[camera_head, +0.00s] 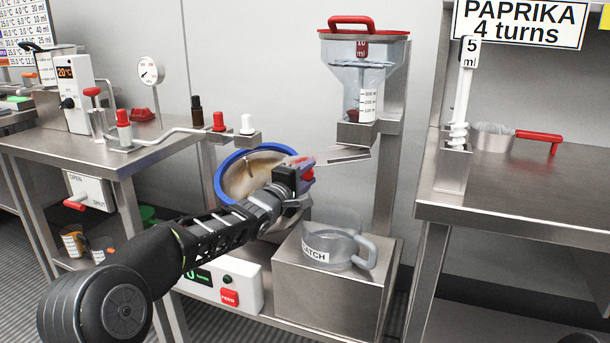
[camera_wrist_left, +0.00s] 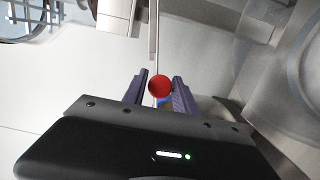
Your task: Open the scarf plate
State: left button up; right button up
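A thin metal plate (camera_head: 343,154), which I take to be the scarf plate, sticks out below the clear hopper (camera_head: 365,80) towards the blue-rimmed drum (camera_head: 225,185). My left gripper (camera_head: 302,166) is at the drum's right side, by the plate's left end. In the left wrist view a round red knob (camera_wrist_left: 159,85) fills the gap between the fingers of my left gripper (camera_wrist_left: 160,80), with both fingers close against it. A thin pale bar (camera_wrist_left: 154,40) runs up behind the knob. My gripper and forearm hide part of the drum. My right gripper is not in view.
A clear jug (camera_head: 335,246) marked CATCH stands on a metal box (camera_head: 325,290) below the hopper. A control box with a red button (camera_head: 229,297) is under my arm. Steel tables stand left (camera_head: 75,150) and right (camera_head: 550,215). A pipe with valves (camera_head: 180,133) runs left of the drum.

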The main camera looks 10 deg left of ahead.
pick_arm(q)
jog(key=shift+o, duration=1.4)
jog(key=p+v, duration=0.1)
jog(key=v, duration=0.6)
jog(key=shift+s, duration=0.35)
jog(key=shift+a, duration=0.15)
